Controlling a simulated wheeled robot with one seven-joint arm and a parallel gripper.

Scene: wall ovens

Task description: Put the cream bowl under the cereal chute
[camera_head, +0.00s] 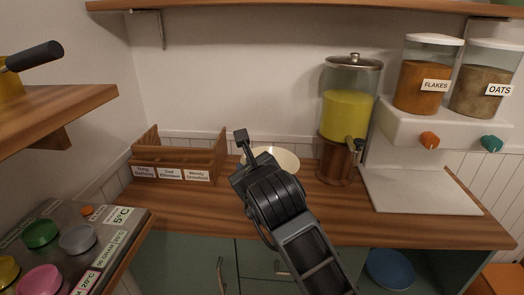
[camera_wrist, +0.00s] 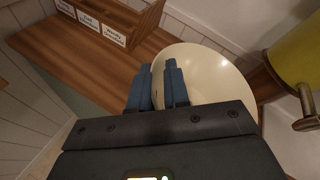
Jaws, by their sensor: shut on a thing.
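The cream bowl (camera_head: 284,159) is on or just above the wooden counter, between the wooden rack and the drink dispenser, partly hidden behind my gripper. My gripper (camera_head: 243,157) is at the bowl's near left side in the head view. In the wrist view my gripper (camera_wrist: 158,75) is shut on the rim of the cream bowl (camera_wrist: 212,75), with one blue finger inside and one outside. The cereal chutes are on a white dispenser with a flakes container (camera_head: 422,85) and an oats container (camera_head: 482,90), above a white board (camera_head: 420,193) at the right.
A drink dispenser (camera_head: 348,104) with yellow liquid stands on a wooden base between the bowl and the white board. A wooden rack (camera_head: 178,160) with name labels is at the left. Shelves jut out at left and above. The white board is bare.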

